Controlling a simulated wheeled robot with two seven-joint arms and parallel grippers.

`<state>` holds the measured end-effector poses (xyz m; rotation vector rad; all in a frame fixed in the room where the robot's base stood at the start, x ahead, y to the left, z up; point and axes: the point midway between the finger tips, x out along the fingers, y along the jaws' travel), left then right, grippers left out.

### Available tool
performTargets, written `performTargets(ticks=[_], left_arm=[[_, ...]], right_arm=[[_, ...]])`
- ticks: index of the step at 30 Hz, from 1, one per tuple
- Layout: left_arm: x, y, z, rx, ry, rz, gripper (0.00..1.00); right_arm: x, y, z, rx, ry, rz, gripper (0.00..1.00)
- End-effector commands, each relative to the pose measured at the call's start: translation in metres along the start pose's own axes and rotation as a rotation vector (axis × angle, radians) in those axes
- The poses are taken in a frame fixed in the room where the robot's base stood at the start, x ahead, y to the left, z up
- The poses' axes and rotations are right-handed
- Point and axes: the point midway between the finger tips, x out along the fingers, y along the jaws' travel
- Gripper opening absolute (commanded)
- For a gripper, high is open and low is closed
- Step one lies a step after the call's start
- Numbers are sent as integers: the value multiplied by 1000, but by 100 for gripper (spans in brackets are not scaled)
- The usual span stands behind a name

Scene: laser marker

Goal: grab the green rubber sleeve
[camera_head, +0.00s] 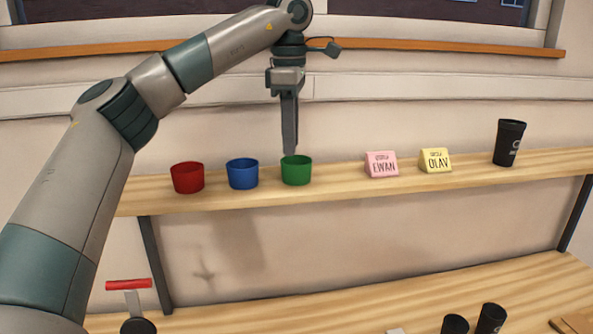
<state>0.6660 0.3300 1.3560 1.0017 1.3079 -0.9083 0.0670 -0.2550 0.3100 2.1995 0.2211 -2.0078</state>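The green rubber sleeve (296,172) is an open cup shape standing upright on the wooden shelf, right of the blue sleeve (242,174) and the red sleeve (187,178). My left gripper (289,151) points straight down over the green sleeve, with its fingertips at the sleeve's far rim or just above it. I cannot tell whether they touch it. The fingers overlap edge-on, so their gap is hidden. My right gripper is not in view.
A pink name block (381,165), a yellow name block (435,161) and a black tumbler (509,143) stand farther right on the shelf (340,191). Below, the table (300,312) holds dark cups (490,318) and a red-handled part (128,285).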

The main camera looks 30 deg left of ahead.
Motion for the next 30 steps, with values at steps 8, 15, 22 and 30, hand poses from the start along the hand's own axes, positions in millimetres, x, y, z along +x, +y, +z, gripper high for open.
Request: performTargets(ticks=[8, 15, 22, 30], left_arm=[[23, 0, 0, 0, -1, 1, 26], [24, 0, 0, 0, -1, 1, 26], [30, -1, 1, 1, 1, 0, 26], [62, -3, 4, 0, 0, -1, 26]], right_arm=[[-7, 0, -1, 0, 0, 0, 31], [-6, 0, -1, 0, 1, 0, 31], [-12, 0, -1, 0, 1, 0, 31], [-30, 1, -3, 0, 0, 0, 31]])
